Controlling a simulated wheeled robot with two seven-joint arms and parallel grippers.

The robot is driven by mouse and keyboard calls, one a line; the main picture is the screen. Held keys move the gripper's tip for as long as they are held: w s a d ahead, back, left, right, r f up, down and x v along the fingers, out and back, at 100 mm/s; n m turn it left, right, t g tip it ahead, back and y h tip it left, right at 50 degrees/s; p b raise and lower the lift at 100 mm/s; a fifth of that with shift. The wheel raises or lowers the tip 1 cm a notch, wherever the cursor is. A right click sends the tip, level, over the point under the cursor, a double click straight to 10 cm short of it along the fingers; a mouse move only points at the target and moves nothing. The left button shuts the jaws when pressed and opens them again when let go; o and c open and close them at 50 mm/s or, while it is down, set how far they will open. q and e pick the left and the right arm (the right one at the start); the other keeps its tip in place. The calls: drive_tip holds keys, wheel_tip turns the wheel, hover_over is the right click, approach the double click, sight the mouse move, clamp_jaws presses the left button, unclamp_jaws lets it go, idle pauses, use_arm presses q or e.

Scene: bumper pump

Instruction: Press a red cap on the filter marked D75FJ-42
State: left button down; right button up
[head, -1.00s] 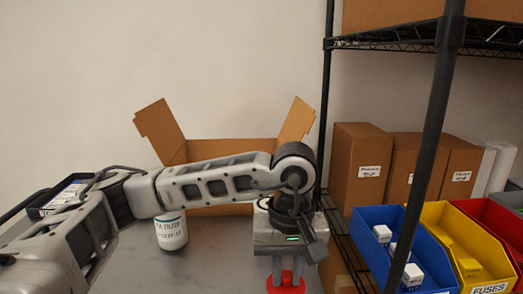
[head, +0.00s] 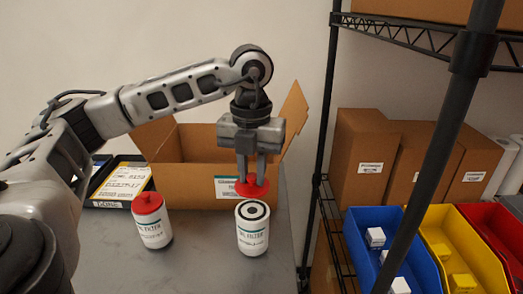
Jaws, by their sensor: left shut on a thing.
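My left gripper (head: 252,180) points down and is shut on a red cap (head: 252,190). The cap is above and slightly behind the open top of a white filter (head: 252,235). That filter stands upright on the grey table (head: 205,265), with a dark ring and hole showing on top. A second white filter (head: 153,232) stands to the left with a red cap (head: 147,203) on it. Both labels read as oil filter, but their small codes are too small to read. My right gripper is not in view.
An open cardboard box (head: 185,150) stands behind the filters. A black tray (head: 105,200) with a paper lies at the left. A wire shelf post (head: 318,160) rises at right, beside blue (head: 365,225), yellow (head: 455,255) and red bins (head: 505,225).

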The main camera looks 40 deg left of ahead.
sight(251, 189)
use_arm(q)
drive_tip(key=shift+w+a+r+n, duration=0.15)
drive_tip(key=shift+a+r+n, duration=0.1)
drive_tip(key=shift+n, duration=0.45)
drive_tip(key=shift+f+b, duration=0.5)
drive_tip(key=shift+f, duration=0.1)
drive_tip(key=shift+f+b, duration=0.6)
drive_tip(key=shift+f, duration=0.2)
wheel_tip(251, 189, down, 2)
drive_tip(key=shift+f+b, duration=0.25)
drive_tip(key=shift+b, duration=0.7)
drive_tip(key=shift+f+b, duration=0.35)
drive_tip(key=shift+f, duration=0.15)
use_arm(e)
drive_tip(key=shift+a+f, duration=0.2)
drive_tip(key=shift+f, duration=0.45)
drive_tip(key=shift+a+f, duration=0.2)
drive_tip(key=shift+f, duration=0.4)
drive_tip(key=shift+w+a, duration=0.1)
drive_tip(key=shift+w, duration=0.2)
